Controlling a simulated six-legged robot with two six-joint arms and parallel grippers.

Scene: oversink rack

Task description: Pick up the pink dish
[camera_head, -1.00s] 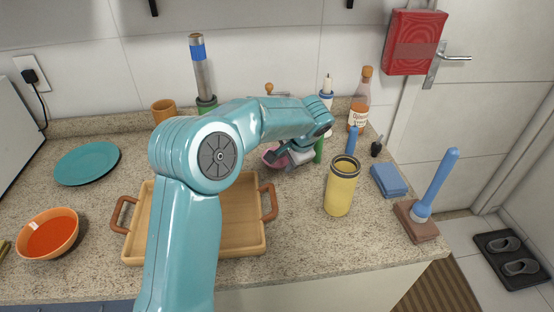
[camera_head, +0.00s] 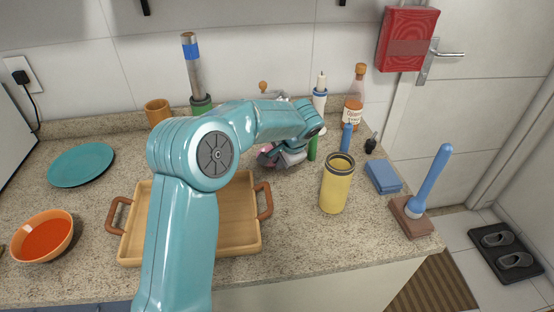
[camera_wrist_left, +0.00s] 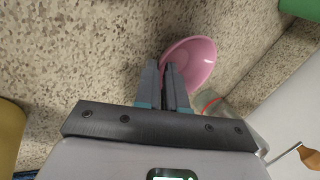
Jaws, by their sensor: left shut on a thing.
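The pink dish (camera_wrist_left: 200,60) shows in the left wrist view as a smooth round bowl just beyond my fingertips. My left gripper (camera_wrist_left: 165,72) is shut on its near rim. Part of the dish is hidden behind the fingers. In the head view my left gripper (camera_head: 273,158) is low over the back of the counter, and the dish is almost wholly hidden by the gripper and arm. I cannot tell whether the dish touches the counter. My right gripper is not in view.
A yellow jar (camera_head: 337,185) stands right of the gripper. A glass bottle (camera_head: 354,100) stands behind it. A wooden tray (camera_head: 240,205) lies in front, partly behind my arm. A teal plate (camera_head: 80,165) and an orange bowl (camera_head: 42,238) are at the left.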

